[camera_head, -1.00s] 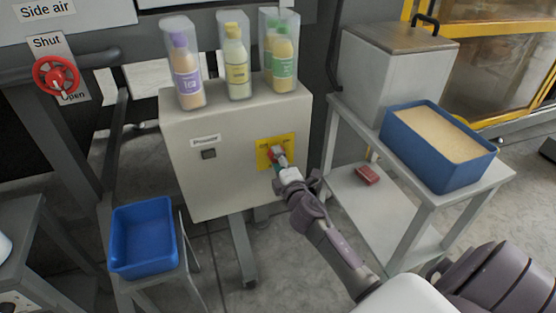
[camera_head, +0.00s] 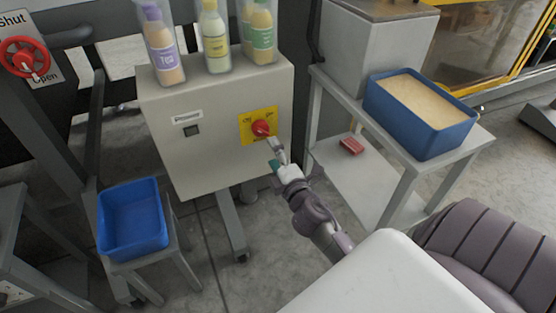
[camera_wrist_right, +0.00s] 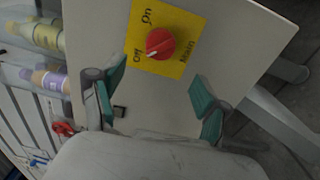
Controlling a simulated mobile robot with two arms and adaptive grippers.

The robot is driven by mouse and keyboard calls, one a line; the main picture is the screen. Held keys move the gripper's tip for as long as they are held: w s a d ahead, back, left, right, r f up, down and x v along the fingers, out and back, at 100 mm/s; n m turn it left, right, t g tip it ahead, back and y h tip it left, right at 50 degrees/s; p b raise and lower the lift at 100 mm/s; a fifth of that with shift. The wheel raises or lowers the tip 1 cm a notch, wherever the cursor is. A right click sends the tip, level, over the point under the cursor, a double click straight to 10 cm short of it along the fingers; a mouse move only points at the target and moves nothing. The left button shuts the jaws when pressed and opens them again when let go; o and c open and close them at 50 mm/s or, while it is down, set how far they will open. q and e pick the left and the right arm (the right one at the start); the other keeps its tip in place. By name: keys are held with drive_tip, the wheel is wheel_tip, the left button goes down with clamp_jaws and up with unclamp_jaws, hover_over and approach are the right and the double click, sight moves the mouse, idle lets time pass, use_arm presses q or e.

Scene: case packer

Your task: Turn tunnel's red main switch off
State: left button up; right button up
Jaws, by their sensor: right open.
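The red main switch (camera_head: 261,128) is a round knob on a yellow plate (camera_head: 246,138) on the front of the pale cabinet (camera_head: 213,157). In the right wrist view, the knob (camera_wrist_right: 160,43) has a white mark at its lower left, on the side of the word "Off". The words "On" and "Main" also show on the plate (camera_wrist_right: 174,68). My right gripper (camera_head: 274,154) is just below and right of the knob, apart from it. In the wrist view its green-padded fingers (camera_wrist_right: 158,100) are spread and empty. My left gripper is not in view.
Several bottles in clear holders (camera_head: 211,42) stand on the cabinet. A "Process" label (camera_head: 187,117) sits above a dark square (camera_head: 192,130). A blue bin (camera_head: 132,219) is on a stand at left. A blue tray (camera_head: 420,115) is on the right table. A red valve wheel (camera_head: 25,57) is at upper left.

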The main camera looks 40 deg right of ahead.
drive_tip(key=v, duration=0.3)
idle(0.5)
